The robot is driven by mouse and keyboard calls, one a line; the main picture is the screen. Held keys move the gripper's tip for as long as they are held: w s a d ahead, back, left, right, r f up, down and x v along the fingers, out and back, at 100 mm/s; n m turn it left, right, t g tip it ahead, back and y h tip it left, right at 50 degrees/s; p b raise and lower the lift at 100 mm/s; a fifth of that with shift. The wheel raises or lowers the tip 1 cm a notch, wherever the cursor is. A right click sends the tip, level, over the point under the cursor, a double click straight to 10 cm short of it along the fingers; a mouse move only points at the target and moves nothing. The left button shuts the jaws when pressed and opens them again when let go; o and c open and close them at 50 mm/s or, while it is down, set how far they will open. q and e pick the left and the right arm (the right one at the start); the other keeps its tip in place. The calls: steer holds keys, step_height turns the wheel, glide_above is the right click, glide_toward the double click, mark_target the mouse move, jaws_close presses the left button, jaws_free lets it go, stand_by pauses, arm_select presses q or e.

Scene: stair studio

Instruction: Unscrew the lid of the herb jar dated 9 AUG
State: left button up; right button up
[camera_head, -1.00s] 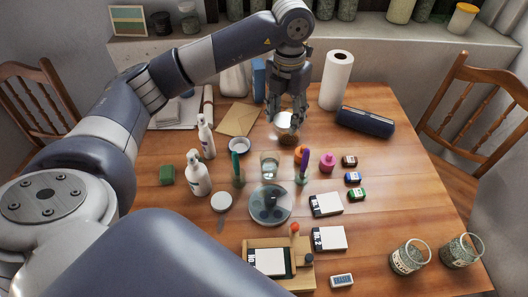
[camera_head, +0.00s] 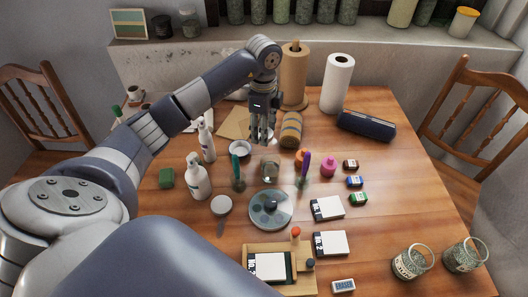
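Two glass jars with grey-green contents stand at the table's right front, a left one (camera_head: 409,262) and a right one (camera_head: 462,256). The left one carries a pale label with dark writing that is too small to read. No date can be read on any jar. My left gripper (camera_head: 263,139) points down over the back middle of the table, far from these jars. Its fingers are close together around a blurred, pale clear patch, and I cannot tell whether they hold anything. My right gripper is not in view.
A striped roll (camera_head: 291,129) lies right of my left gripper, with a brown roll (camera_head: 294,76) and paper towels (camera_head: 337,83) behind. White bottles (camera_head: 198,181), a round palette (camera_head: 271,209) and a wooden tray (camera_head: 249,248) crowd the middle. More jars (camera_head: 347,11) line the back shelf.

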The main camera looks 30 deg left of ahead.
mark_target(264, 148)
arm_select(q)
steer(key=shift+f+p, duration=0.3)
steer(key=shift+f, duration=3.6)
steer(key=shift+f, duration=0.1)
steer(key=o, duration=1.2)
steer(key=shift+c, duration=0.2)
step_height(264, 148, up, 12)
steer(key=shift+r+b, duration=0.15)
steer(key=shift+b, duration=0.5)
